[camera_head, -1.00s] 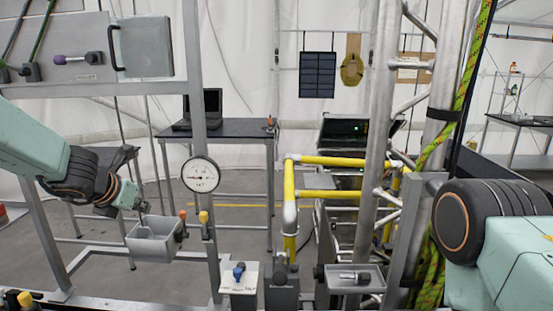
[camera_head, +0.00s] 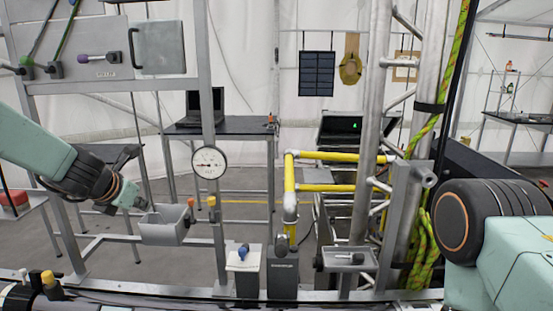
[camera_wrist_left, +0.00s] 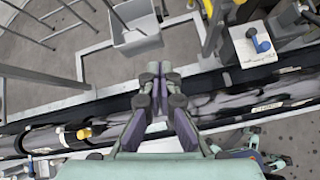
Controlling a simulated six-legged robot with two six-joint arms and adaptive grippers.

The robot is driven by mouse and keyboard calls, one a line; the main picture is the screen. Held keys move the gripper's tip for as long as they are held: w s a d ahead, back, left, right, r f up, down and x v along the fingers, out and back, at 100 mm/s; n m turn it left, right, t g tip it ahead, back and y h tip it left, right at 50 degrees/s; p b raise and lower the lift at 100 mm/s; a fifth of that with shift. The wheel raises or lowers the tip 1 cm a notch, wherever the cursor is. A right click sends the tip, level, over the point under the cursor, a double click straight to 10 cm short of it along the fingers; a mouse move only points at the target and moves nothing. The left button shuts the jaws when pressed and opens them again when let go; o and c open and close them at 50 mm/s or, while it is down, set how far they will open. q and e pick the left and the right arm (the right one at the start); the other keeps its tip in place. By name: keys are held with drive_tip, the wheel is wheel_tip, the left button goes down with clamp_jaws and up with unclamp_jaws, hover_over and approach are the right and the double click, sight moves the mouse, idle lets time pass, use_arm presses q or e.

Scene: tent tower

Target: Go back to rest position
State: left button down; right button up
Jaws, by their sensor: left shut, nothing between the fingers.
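My left gripper (camera_wrist_left: 157,95) is shut and empty in the left wrist view, its two fingers together above a dark horizontal tube. In the head view my left arm comes in from the left, and the left gripper (camera_head: 140,203) is at the upper left of a grey bin (camera_head: 163,228), its fingertips hard to make out. The bin also shows in the left wrist view (camera_wrist_left: 136,30), ahead of the fingers and apart from them. My right arm's dark joint and pale green link are at the right edge of the head view; the right gripper is out of view.
A round gauge (camera_head: 209,162) is fixed to a metal post. A white plate with a blue knob (camera_head: 243,254) and a grey tray (camera_head: 347,259) stand along the front rail. Yellow pipes (camera_head: 290,190) and a metal truss (camera_head: 368,130) rise at centre right. A laptop table (camera_head: 240,126) stands behind.

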use_arm(q)
drive_tip(key=s+d+f+m+g+y+b, duration=0.1)
drive_tip(key=s+f+m+b, duration=0.3)
drive_tip(key=s+f+m, duration=0.5)
drive_tip(key=s+d+f+m+g+b, duration=0.1)
drive_tip(key=s+f+m+b, duration=0.2)
drive_tip(key=f+m, duration=0.7)
drive_tip(key=s+d+f+m+g+y+b, duration=0.1)
drive_tip(key=s+f+m+b, duration=0.5)
drive_tip(key=f, duration=0.7)
drive_tip(key=s+d+f+m+g+b, duration=0.2)
drive_tip(key=s+f+b, duration=0.2)
drive_tip(key=s+f, duration=0.4)
drive_tip(key=s+d+f+m+g+h+b, duration=0.1)
drive_tip(key=s+f+b, duration=0.3)
drive_tip(key=s+f, duration=0.5)
drive_tip(key=s+d+f+m+g+b, duration=0.2)
drive_tip(key=s+f+m+g+b, duration=0.1)
drive_tip(key=s+f, duration=0.6)
drive_tip(key=s+m+b, duration=0.1)
drive_tip(key=s, duration=0.2)
drive_tip(key=shift+d+f+h, duration=0.25)
drive_tip(key=shift+d+h, duration=0.05)
